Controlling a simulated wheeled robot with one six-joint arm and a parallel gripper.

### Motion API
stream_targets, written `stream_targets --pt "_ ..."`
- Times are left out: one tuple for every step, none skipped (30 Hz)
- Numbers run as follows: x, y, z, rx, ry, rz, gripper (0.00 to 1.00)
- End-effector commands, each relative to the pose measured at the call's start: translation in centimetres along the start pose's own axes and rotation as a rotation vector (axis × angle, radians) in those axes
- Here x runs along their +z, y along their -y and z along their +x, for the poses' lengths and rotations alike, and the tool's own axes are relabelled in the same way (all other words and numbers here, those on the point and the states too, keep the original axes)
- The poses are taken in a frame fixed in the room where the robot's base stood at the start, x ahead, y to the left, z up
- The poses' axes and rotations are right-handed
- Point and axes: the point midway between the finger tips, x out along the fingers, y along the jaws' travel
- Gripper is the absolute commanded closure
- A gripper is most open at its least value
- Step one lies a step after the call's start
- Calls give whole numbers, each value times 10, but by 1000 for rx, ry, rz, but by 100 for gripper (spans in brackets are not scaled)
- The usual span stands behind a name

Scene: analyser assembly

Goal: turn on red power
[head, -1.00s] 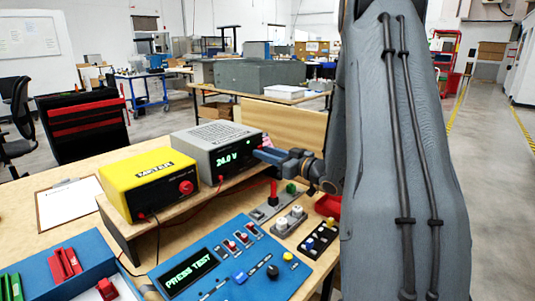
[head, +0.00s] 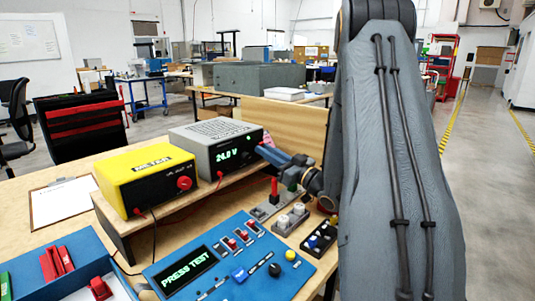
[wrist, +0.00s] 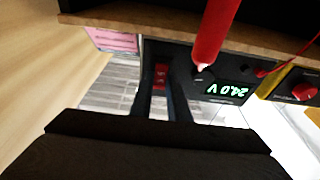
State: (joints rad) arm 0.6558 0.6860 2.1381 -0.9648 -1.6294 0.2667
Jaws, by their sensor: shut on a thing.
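The grey power supply (head: 216,145) stands on the wooden shelf, its green display lit at 24.0 V. In the wrist view its front face and the display (wrist: 227,90) appear upside down. My gripper (head: 264,150) reaches the right end of its front. In the wrist view my gripper (wrist: 161,85) has its two dark fingers around a small red switch (wrist: 160,77) and is shut on it. The fingers partly cover the switch, so its position cannot be told. In the head view the switch is hidden behind the gripper.
A yellow meter box (head: 147,180) stands left of the supply. A blue panel (head: 230,265) reading PRESS TEST lies in front. An upright red lever (head: 274,188) stands below my gripper; a red rod (wrist: 210,35) is close in the wrist view. A clipboard (head: 63,202) lies left.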

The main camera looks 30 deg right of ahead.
Motion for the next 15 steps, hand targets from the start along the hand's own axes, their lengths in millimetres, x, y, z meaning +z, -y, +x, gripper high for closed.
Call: stream_targets --pt "0 -1 0 3 0 -1 100" --pt "0 -1 0 3 0 -1 100" --pt "0 -1 0 3 0 0 100" --pt "0 -1 0 3 1 0 81" --pt "0 -1 -1 3 1 0 76" --pt "0 -1 -1 3 1 0 69" --pt "0 -1 0 3 1 0 66" --pt "0 -1 0 2 1 0 66" --pt "0 0 0 2 1 0 66" --pt "0 0 0 1 1 0 66" --pt "0 0 0 1 1 0 66" --pt "0 0 0 1 1 0 66" --pt "0 0 0 0 1 0 66" --pt "0 0 0 0 1 0 66" --pt "0 0 0 0 1 0 66"
